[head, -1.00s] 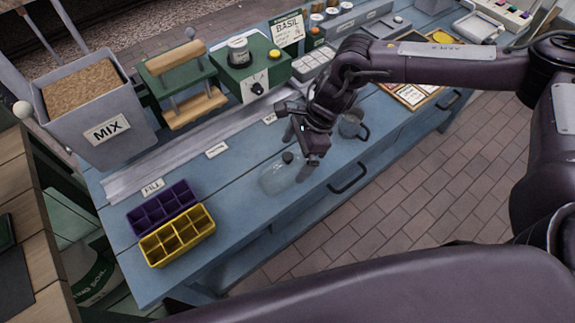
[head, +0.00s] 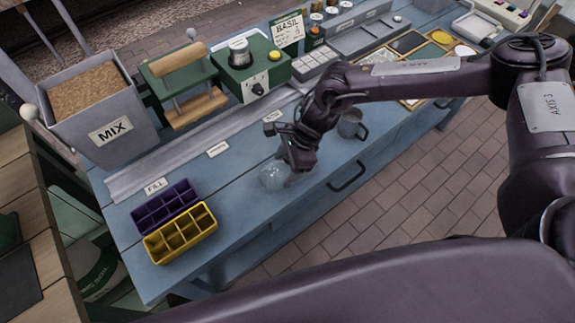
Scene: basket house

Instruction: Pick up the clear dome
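The clear dome (head: 272,177) sits on the blue bench top (head: 240,205), right of the seed trays. It is see-through and pale, and its knob is hidden behind my gripper. My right gripper (head: 290,167) is down at the dome's right and upper side, overlapping it in the head view. Its fingertips are partly hidden, so I cannot tell whether they touch the dome or how wide they stand. My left gripper is not in view.
A purple tray (head: 165,207) and a yellow tray (head: 181,234) lie to the left. A metal cup (head: 350,125) stands right of my gripper. A grey MIX bin (head: 108,115), a green press (head: 180,80) and a green dial box (head: 252,75) line the back.

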